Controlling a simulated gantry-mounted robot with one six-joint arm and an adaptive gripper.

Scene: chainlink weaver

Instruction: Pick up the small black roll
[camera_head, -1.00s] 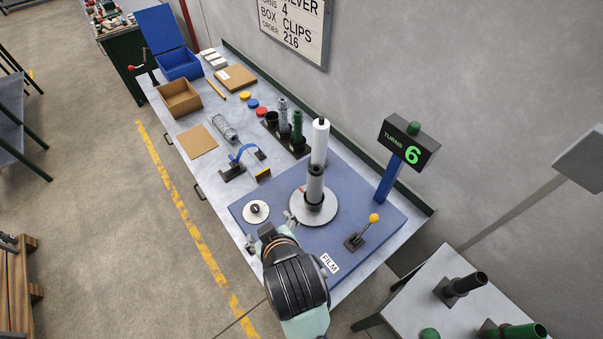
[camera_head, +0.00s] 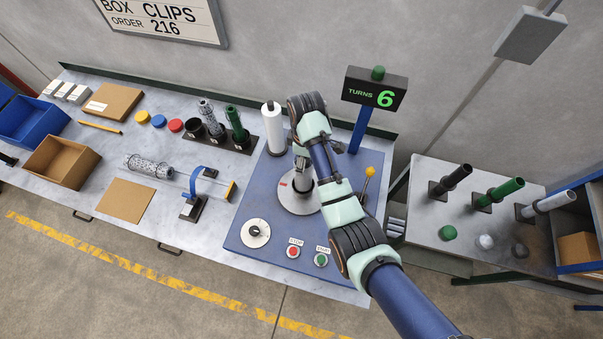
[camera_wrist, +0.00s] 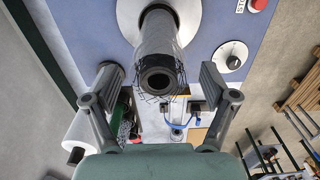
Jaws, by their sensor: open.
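A roll with a dark hollow core and a loose dark mesh edge (camera_wrist: 158,65) stands on the spindle in the wrist view, its end facing the camera. Its sides look grey and filmy. In the head view my arm mostly hides it above the round plate (camera_head: 284,202). My gripper (camera_wrist: 160,78) is open, one finger at each side of the roll with a gap on both sides; it also shows over the spindle in the head view (camera_head: 302,165). A short black roll (camera_head: 195,129) stands in the rack, left of a grey and a green mesh roll.
A white film roll (camera_head: 272,128) stands close left of my gripper. The TURNS 6 display (camera_head: 376,91) and a yellow-knobbed lever (camera_head: 369,174) are to the right. The blue base (camera_head: 262,262) carries a dial and buttons in front. A side table (camera_head: 432,213) holds several tubes.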

